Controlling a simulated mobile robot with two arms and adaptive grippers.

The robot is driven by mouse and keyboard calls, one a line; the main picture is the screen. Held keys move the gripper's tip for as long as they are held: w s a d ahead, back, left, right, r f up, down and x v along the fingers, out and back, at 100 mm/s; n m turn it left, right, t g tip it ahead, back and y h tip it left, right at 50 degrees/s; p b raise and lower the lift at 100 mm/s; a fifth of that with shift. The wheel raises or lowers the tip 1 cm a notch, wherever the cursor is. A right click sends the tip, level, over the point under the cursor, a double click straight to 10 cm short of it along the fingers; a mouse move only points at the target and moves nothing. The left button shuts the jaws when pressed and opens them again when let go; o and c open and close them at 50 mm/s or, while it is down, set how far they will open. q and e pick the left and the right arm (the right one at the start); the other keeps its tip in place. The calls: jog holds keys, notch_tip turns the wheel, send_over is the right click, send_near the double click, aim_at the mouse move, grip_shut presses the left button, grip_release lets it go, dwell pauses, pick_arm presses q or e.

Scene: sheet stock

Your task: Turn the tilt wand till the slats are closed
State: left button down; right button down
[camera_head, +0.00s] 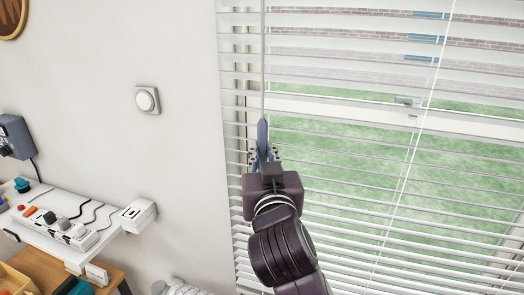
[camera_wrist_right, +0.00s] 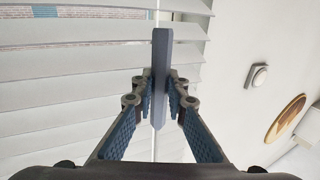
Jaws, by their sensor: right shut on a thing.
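The tilt wand (camera_head: 263,60) hangs down the left part of the blind, with a blue-grey handle (camera_head: 262,132) at its lower end. My right gripper (camera_head: 263,158) is shut on this handle. In the right wrist view the handle (camera_wrist_right: 161,60) stands upright between the two fingers of my right gripper (camera_wrist_right: 160,98). The white slats (camera_head: 400,152) are horizontal and open, with green grass and a brick wall showing through the gaps. They also show in the right wrist view (camera_wrist_right: 70,90). My left gripper is not in view.
A round wall dial (camera_head: 147,100) is on the white wall left of the blind. A shelf (camera_head: 75,250) with a power strip and cables is at the lower left. Thin cords (camera_head: 408,165) hang across the blind.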

jog(key=n+y, duration=0.1)
jog(key=y, duration=0.1)
jog(key=n+g+y+p, duration=0.1)
jog(key=y, duration=0.1)
jog(key=n+y+p, duration=0.1)
jog(key=n+y, duration=0.1)
jog(key=shift+w+d+r+g, duration=0.15)
jog(key=shift+d+g, duration=0.1)
jog(key=shift+g, duration=0.15)
jog(key=shift+n+g+y, duration=0.6)
jog(key=shift+n+y, duration=0.1)
jog(key=shift+y, duration=0.3)
jog(key=shift+f+n+g+y, duration=0.2)
jog(key=shift+n+g+y, duration=0.35)
jog(key=shift+y, duration=0.25)
jog(key=shift+d+n+g+y+b, duration=0.1)
jog(key=shift+n+g+y+b, duration=0.35)
jog(key=shift+n+y+b, duration=0.25)
jog(key=n+g+y+b, duration=0.1)
jog(key=n+g+b, duration=0.1)
jog(key=b, duration=0.2)
jog(key=n+g+y+b, duration=0.2)
jog(key=g+b, duration=0.1)
jog(key=b, duration=0.1)
jog(key=shift+w+f+y+b, duration=0.1)
jog(key=shift+f+y+b, duration=0.05)
jog(key=shift+y+b, duration=0.2)
jog(key=shift+n+g+y+b, duration=0.35)
jog(key=shift+n+g+b, duration=0.3)
jog(key=shift+g+b, duration=0.7)
